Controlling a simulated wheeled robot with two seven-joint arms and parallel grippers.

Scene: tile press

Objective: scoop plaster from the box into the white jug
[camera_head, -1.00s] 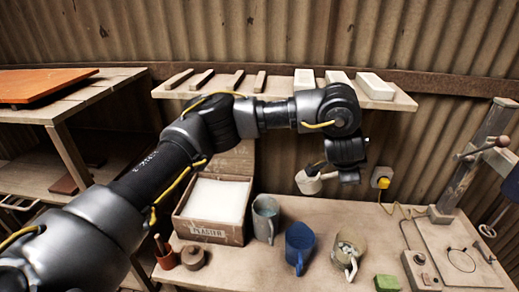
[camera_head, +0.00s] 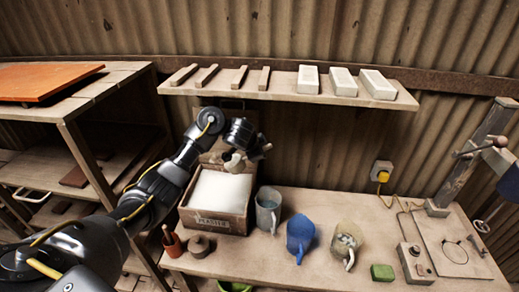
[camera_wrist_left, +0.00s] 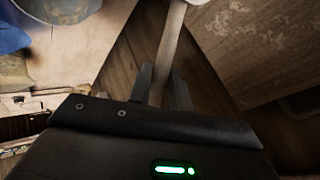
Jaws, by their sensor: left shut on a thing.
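My left gripper (camera_head: 260,148) is above the box's back part, shut on a pale scoop (camera_head: 234,163). The scoop's bowl hangs over the plaster, and I cannot tell whether it holds any. In the left wrist view the scoop's handle (camera_wrist_left: 168,50) runs between the fingers (camera_wrist_left: 160,85). The off-white jug (camera_head: 349,240) stands on the bench at the right of the blue jug (camera_head: 300,235), with pale lumps inside. My right gripper is not in view.
A grey jug (camera_head: 268,208) stands between box and blue jug. A wall shelf (camera_head: 285,91) with white blocks hangs above the bench. A terracotta pot (camera_head: 172,244) and small lidded pot (camera_head: 198,245) stand in front. A green block (camera_head: 382,272) and press (camera_head: 450,240) are right.

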